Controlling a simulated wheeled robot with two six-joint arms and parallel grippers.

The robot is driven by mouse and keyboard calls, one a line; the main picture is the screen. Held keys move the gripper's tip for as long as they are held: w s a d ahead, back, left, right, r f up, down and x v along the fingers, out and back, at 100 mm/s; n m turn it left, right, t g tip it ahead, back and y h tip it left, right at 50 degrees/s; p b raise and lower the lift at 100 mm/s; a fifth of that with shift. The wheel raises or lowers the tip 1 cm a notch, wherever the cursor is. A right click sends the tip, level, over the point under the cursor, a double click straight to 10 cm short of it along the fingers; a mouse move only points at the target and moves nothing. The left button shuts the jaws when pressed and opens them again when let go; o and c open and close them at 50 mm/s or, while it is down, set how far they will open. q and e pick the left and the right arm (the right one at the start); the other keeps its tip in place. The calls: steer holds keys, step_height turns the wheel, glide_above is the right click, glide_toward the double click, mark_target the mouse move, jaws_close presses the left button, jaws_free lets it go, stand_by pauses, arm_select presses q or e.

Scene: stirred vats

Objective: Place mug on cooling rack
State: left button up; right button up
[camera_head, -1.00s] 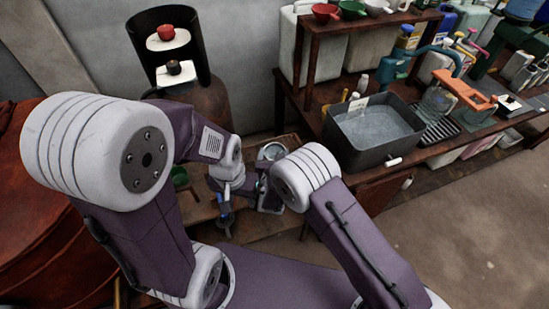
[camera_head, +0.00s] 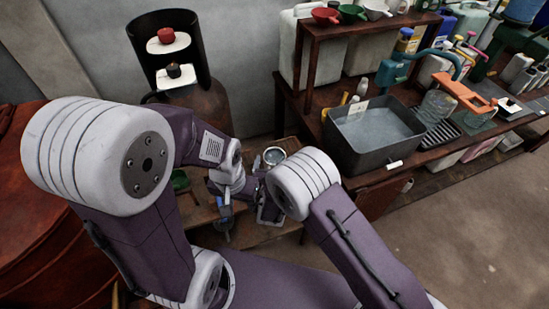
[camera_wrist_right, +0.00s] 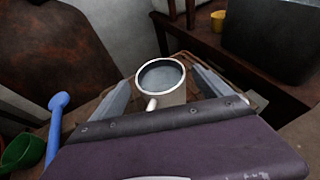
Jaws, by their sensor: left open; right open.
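A pale grey mug (camera_wrist_right: 162,78) with its handle toward me stands upright on a slatted wooden surface (camera_wrist_right: 196,116) in the right wrist view. It also shows in the head view (camera_head: 274,156), partly hidden by my arm. My right gripper (camera_wrist_right: 162,90) is open, with one finger on each side of the mug; I cannot tell whether they touch it. My left gripper (camera_head: 224,222) is open, low over the wooden surface and left of the mug. A dark ribbed rack (camera_head: 441,133), perhaps the cooling rack, lies right of the grey basin.
The grey water basin (camera_head: 358,152) sits on a wooden bench to the right. A blue-handled tool (camera_wrist_right: 56,118) and green bowl (camera_wrist_right: 22,152) are at left in the wrist view. A yellow cup (camera_wrist_right: 218,20) is beyond the mug. Bottles and jugs crowd the bench's back.

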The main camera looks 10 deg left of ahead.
steer(key=v, duration=0.5)
steer(key=shift+w, duration=0.1)
